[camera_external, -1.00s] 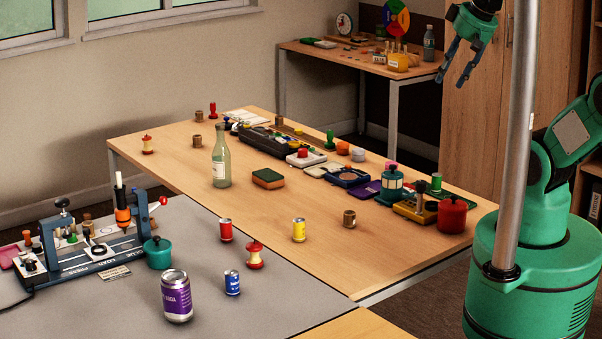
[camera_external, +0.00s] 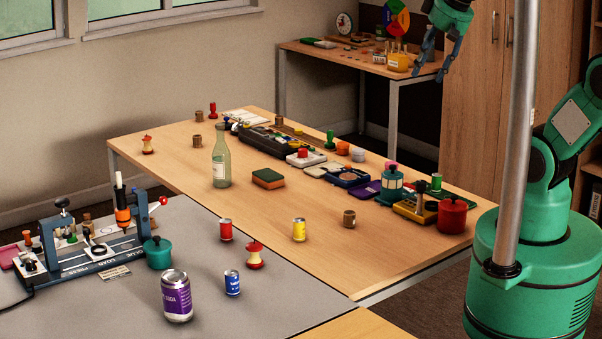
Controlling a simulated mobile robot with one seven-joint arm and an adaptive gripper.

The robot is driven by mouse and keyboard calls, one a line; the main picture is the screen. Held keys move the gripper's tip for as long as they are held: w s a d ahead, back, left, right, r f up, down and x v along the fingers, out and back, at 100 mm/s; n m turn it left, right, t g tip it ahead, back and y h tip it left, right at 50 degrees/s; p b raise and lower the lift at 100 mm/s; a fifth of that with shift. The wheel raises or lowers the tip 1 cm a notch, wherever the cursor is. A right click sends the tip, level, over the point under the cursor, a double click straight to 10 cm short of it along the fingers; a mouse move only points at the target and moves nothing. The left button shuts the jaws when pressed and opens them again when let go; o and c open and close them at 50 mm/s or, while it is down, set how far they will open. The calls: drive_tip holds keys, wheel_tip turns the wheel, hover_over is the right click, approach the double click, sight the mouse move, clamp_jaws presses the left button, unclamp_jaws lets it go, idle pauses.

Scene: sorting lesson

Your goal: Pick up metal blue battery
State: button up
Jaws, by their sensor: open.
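The blue metal battery (camera_external: 232,282) stands upright on the grey mat near the front of the table. It is a small cylinder with a blue and white label and a silver top. My gripper (camera_external: 428,70) is high at the upper right, open and empty, with its fingers pointing down. It is far from the battery, well above and behind it in the picture.
A large purple soda can (camera_external: 176,297) stands left of the battery, and an apple core (camera_external: 254,256) is just behind it. A red battery (camera_external: 225,230), a yellow battery (camera_external: 299,230) and a glass bottle (camera_external: 221,160) stand further back. A blue press (camera_external: 95,250) is at left.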

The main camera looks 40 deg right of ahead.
drive_tip(key=w+a+f+g+p, duration=0.2)
drive_tip(key=w+a, duration=0.9)
drive_tip(key=a, duration=0.1)
drive_tip(key=n+g+p, duration=0.2)
drive_tip(key=g+p, duration=0.1)
drive_tip(key=p, duration=0.2)
hover_over(233, 271)
wheel_tip(233, 271, down, 29)
drive_tip(key=shift+s, duration=0.1)
wheel_tip(233, 271, down, 8)
drive_tip(key=shift+b, duration=0.55)
drive_tip(key=shift+f, duration=0.25)
